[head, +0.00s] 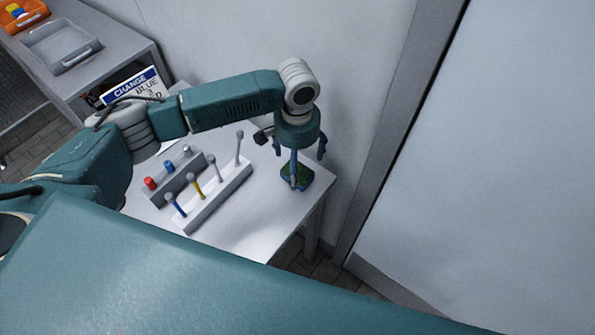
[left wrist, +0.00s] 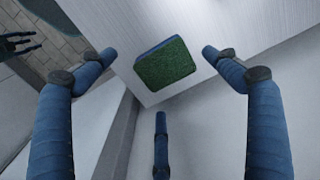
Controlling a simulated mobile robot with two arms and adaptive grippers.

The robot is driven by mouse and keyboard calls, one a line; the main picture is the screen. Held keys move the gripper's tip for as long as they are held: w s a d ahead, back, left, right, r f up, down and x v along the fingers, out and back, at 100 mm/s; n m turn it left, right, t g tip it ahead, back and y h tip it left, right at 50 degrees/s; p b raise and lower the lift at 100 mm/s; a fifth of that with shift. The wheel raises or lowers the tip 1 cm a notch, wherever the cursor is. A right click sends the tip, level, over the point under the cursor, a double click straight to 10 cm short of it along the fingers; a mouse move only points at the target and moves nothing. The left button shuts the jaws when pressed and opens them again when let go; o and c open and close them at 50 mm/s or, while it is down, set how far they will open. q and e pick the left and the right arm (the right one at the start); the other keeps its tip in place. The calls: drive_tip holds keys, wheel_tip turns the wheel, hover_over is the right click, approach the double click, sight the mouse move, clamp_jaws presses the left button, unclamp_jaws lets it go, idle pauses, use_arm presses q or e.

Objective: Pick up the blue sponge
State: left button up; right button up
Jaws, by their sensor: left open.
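The blue sponge (head: 302,179) lies on the right end of the white table, with a green scouring face on top and a thin blue side. In the left wrist view the sponge (left wrist: 166,66) shows between the fingers, near the table edge. My left gripper (head: 298,163) is open, pointing down above the sponge, with its fingers spread around it. One finger hides part of the sponge in the head view. No grip on it shows. A dark, fingered shape at the upper left of the left wrist view looks like my right gripper (left wrist: 14,43); its state is unclear.
A white rack (head: 218,197) with several upright coloured pegs stands left of the sponge. A grey block (head: 178,180) with coloured caps is behind it. The wall (head: 350,90) is close behind the gripper. A sign (head: 135,87) and grey tray (head: 62,47) are farther left.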

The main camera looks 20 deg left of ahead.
sight(306, 175)
use_arm(q)
drive_tip(key=shift+w+a+f, duration=0.1)
drive_tip(key=shift+w+f, duration=0.05)
drive_tip(key=shift+f, duration=0.2)
drive_tip(key=f, duration=0.1)
drive_tip(key=f+p, duration=0.1)
drive_tip(key=f, duration=0.2)
drive_tip(key=shift+w+f+p, duration=0.25)
drive_tip(key=shift+p, duration=0.1)
drive_tip(key=shift+f, duration=0.2)
drive_tip(key=shift+c, duration=1.4)
drive_tip(key=c, duration=0.7)
drive_tip(key=shift+c, duration=0.5)
use_arm(e)
drive_tip(key=shift+w+a+r, duration=0.45)
drive_tip(key=shift+w+r, duration=0.4)
